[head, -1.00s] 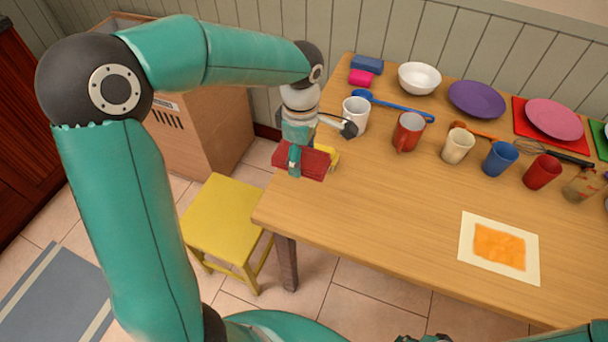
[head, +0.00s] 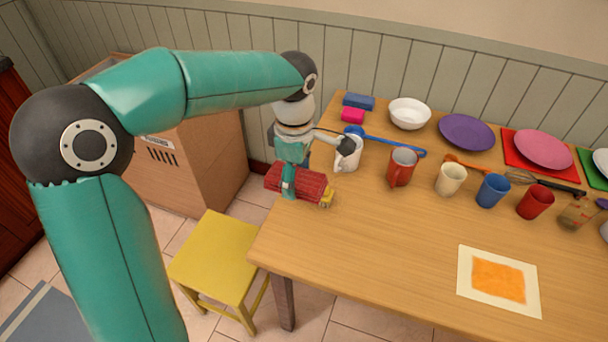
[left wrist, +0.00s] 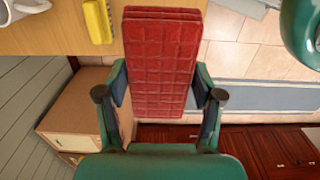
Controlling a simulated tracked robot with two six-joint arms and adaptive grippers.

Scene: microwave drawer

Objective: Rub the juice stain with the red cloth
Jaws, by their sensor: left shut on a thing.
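The red cloth (head: 297,184) is a folded, quilted pad, held in my left gripper (head: 289,186) near the table's left end. In the left wrist view the cloth (left wrist: 162,62) sits between the two fingers of the left gripper (left wrist: 160,98), which is shut on it. The juice stain (head: 498,280) is an orange patch on a cream square (head: 466,275) at the table's front right. The cloth is well to the left of the stain and apart from it. My right gripper is not in view.
A yellow thing (head: 326,199) lies beside the cloth; it also shows in the left wrist view (left wrist: 98,20). A white mug (head: 348,157), red mug (head: 402,167) and several cups stand behind. A yellow stool (head: 217,258) is left of the table. The table's middle (head: 375,230) is clear.

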